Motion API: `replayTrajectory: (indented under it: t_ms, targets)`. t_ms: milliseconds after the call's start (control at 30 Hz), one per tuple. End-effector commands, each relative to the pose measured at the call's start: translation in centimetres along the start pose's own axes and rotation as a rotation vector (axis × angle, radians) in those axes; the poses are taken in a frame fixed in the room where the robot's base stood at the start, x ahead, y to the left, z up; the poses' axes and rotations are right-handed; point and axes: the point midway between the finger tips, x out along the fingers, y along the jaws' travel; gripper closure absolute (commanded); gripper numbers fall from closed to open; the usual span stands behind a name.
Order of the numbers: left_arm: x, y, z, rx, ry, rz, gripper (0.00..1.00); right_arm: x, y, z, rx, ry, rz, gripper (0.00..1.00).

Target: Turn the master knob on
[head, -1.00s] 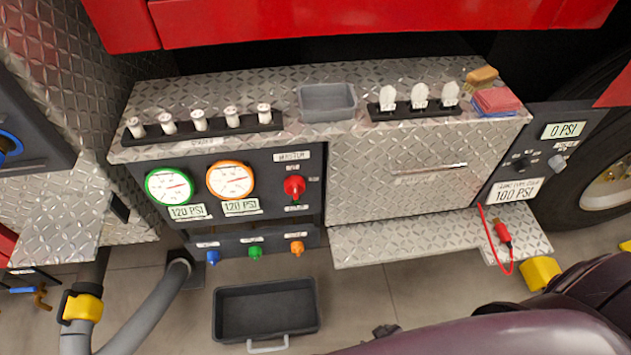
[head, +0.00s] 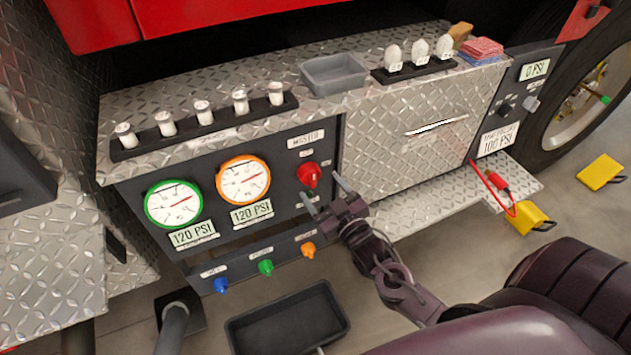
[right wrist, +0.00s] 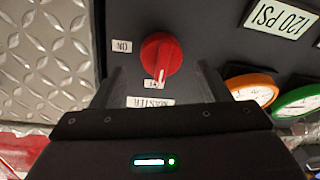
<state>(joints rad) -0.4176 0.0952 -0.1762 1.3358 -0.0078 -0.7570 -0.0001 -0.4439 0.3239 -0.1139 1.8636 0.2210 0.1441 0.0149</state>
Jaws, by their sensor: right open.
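The red master knob (head: 309,175) sits on the dark panel below the MASTER label (head: 305,140). In the right wrist view the knob (right wrist: 160,54) has a white mark pointing toward a small, partly covered label beside the MASTER label (right wrist: 150,102), not toward the ON label (right wrist: 122,46). My right gripper (head: 325,192) is open and empty, just in front of and slightly below right of the knob. In the right wrist view its two fingers (right wrist: 167,84) reach toward the knob from either side, apparently without touching it. My left gripper is not in view.
Green-ringed (head: 173,204) and orange-ringed (head: 243,180) gauges, both with 120 PSI displays, are left of the knob. Blue, green and orange small knobs (head: 308,250) line the lower strip. A metal drawer front (head: 400,155) is to the right. A black bin (head: 288,318) lies below.

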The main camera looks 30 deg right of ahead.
Motion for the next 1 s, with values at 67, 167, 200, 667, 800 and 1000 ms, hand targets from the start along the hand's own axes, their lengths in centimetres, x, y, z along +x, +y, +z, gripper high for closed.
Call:
replayTrajectory:
  t_ms: [67,167,200,667,800,1000]
  targets:
    - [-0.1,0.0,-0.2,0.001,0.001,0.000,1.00,1.4,0.0,-0.1,0.000,0.003,0.001,0.30]
    - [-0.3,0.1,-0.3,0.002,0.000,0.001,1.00,2.6,0.0,0.0,0.000,0.001,0.001,0.30]
    - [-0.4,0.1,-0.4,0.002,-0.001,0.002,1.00,3.0,0.0,0.0,0.000,0.000,0.001,0.30]
    - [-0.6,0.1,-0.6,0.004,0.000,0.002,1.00,3.9,0.0,0.1,0.000,-0.002,0.000,0.37]
    - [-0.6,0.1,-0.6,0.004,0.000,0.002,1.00,3.8,0.0,0.1,0.001,-0.002,0.000,0.55]
    - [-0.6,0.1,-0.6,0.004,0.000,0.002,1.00,3.8,0.0,0.1,0.001,-0.002,0.000,0.75]
